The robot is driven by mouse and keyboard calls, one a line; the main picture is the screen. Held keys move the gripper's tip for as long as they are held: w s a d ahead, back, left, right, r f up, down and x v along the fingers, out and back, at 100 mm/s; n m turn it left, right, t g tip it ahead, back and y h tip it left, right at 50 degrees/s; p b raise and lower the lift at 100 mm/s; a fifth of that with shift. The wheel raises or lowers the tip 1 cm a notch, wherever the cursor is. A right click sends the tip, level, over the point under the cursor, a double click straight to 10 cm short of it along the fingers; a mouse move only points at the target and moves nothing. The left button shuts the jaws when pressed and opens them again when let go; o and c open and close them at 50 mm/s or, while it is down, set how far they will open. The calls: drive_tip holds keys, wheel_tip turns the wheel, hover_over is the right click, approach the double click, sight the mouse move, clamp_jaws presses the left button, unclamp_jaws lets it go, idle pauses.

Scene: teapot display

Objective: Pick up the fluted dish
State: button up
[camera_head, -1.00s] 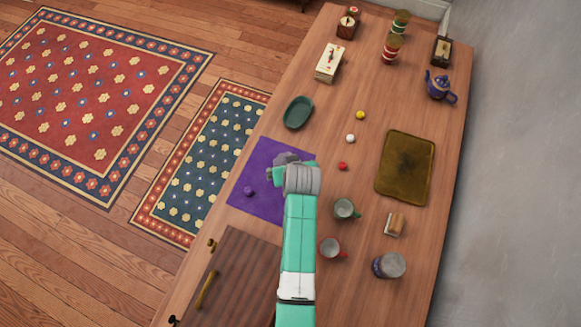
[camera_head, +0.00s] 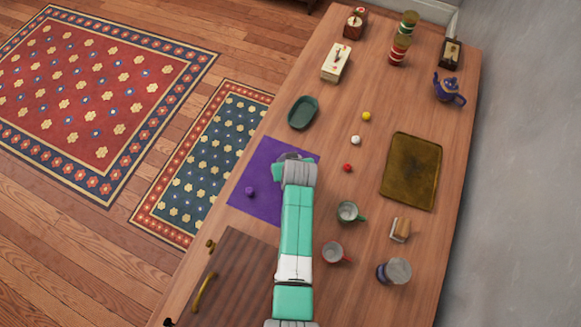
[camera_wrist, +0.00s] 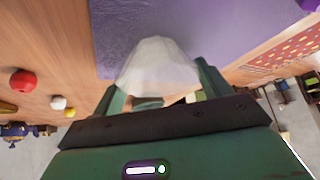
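The fluted dish (camera_wrist: 157,62) shows in the wrist view as a pale, whitish ribbed form between my gripper's two dark green fingers. The purple mat (camera_wrist: 200,30) lies behind it. In the head view my gripper (camera_head: 290,162) is over the upper right part of the purple mat (camera_head: 255,200). Only a small greyish part of the dish (camera_head: 288,156) shows there; my wrist hides the rest. My gripper (camera_wrist: 160,85) has its fingers wide apart, one on each side of the dish. Whether they touch it is not clear.
A green oval dish (camera_head: 303,113) stands beyond the mat. A small purple thing (camera_head: 250,191) lies on the mat. White (camera_head: 355,140), red (camera_head: 347,168) and yellow (camera_head: 366,116) balls, two mugs (camera_head: 349,211) (camera_head: 333,253) and a brown tray (camera_head: 411,172) are to the right.

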drive_tip(key=shift+r, duration=0.1)
wheel_tip(320, 180, up, 4)
drive_tip(key=shift+f+p, duration=0.15)
drive_tip(key=shift+p, duration=0.6)
drive_tip(key=s+p, duration=0.1)
drive_tip(key=s, duration=0.4)
drive_tip(key=s+p, duration=0.1)
drive_tip(key=s, duration=0.4)
drive_tip(key=s+a+r+p, duration=0.1)
drive_tip(key=s, duration=0.5)
drive_tip(key=shift+r, duration=0.1)
